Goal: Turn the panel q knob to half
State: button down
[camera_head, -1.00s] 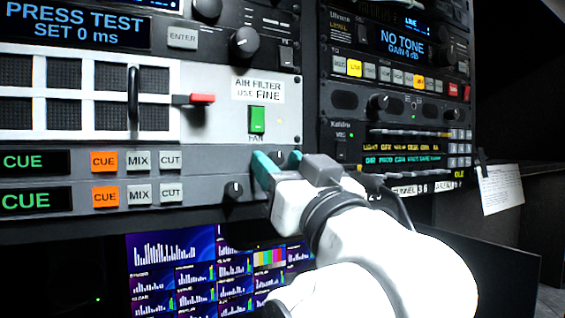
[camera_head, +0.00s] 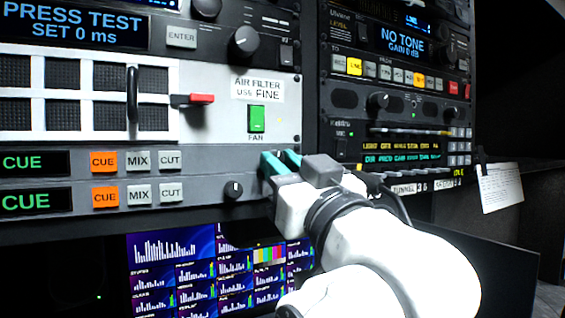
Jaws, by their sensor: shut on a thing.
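My gripper (camera_head: 281,161) has teal fingertips and is at the right end of the upper CUE row (camera_head: 219,163). Its fingers are shut on a small dark knob on that row. The fingers hide almost all of the knob, so its pointer and any label cannot be read. A similar small black knob (camera_head: 233,189) with a white mark pointing about straight up is on the lower CUE row, to the left and below my gripper, untouched.
A green FAN switch (camera_head: 257,119) and a larger black knob (camera_head: 244,41) are above my gripper. A black handle (camera_head: 132,101) and a red latch (camera_head: 200,99) stick out at the left. Monitor screens (camera_head: 195,262) are below the rack.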

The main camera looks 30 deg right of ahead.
jog(key=shift+n+y, duration=0.4)
jog(key=shift+n, duration=0.1)
jog(key=c, duration=1)
grip_release()
jog(key=b+v, duration=1)
jog(key=b, duration=0.5)
jog(key=shift+s+f, duration=0.15)
jog(key=shift+s, duration=0.2)
